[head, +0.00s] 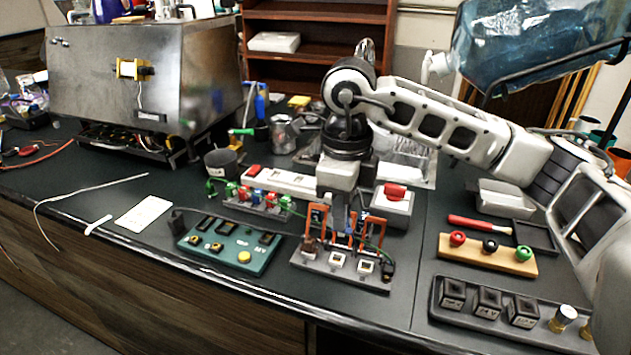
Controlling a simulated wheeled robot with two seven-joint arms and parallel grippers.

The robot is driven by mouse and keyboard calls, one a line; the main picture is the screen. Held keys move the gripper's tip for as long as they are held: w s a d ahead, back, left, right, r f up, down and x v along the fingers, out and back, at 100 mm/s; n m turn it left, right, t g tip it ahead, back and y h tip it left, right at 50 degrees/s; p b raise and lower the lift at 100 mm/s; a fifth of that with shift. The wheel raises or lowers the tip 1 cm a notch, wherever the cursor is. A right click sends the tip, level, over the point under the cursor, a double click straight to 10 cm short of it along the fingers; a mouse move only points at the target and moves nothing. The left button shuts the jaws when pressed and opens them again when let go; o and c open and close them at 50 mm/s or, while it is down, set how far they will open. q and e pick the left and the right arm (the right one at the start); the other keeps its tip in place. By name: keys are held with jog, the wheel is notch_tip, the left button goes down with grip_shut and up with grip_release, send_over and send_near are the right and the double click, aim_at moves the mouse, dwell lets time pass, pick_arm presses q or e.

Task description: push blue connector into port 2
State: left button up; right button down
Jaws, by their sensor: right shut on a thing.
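My right gripper (345,228) points down over a grey port block (340,279) near the table's front edge. It is shut, with a small dark blue piece between its fingers, which appears to be the blue connector (352,222). Its lower end is hard to make out, so I cannot tell whether it touches a port. Two light square ports (337,260) show on the block's front, with a brown plug at their left and a black one at their right. I cannot read which is port 2. Orange uprights stand behind them. My left gripper is not in view.
A green panel (228,246) with switches and a yellow button lies left of the block. Behind it is a rack of coloured plugs (256,199). A red-topped switch box (392,204) stands close at right. A wooden strip (487,257) and black blocks (487,300) lie further right.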

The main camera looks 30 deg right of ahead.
aim_at(339, 233)
jog(key=shift+w, duration=0.4)
jog(key=shift+s+f+b, duration=0.1)
jog(key=shift+f+b, duration=0.25)
jog(key=shift+s+f, duration=0.1)
jog(key=shift+f, duration=0.2)
notch_tip(339, 233, down, 4)
jog(key=b, duration=0.3)
jog(key=shift+f, duration=0.1)
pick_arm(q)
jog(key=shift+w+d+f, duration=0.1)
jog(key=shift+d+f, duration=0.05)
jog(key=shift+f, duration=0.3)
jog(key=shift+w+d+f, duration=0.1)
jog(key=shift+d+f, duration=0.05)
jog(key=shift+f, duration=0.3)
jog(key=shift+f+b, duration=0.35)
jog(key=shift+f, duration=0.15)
pick_arm(e)
jog(key=shift+f, duration=0.15)
pick_arm(q)
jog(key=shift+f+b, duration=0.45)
jog(key=shift+b, duration=0.4)
pick_arm(e)
jog(key=shift+f, duration=0.65)
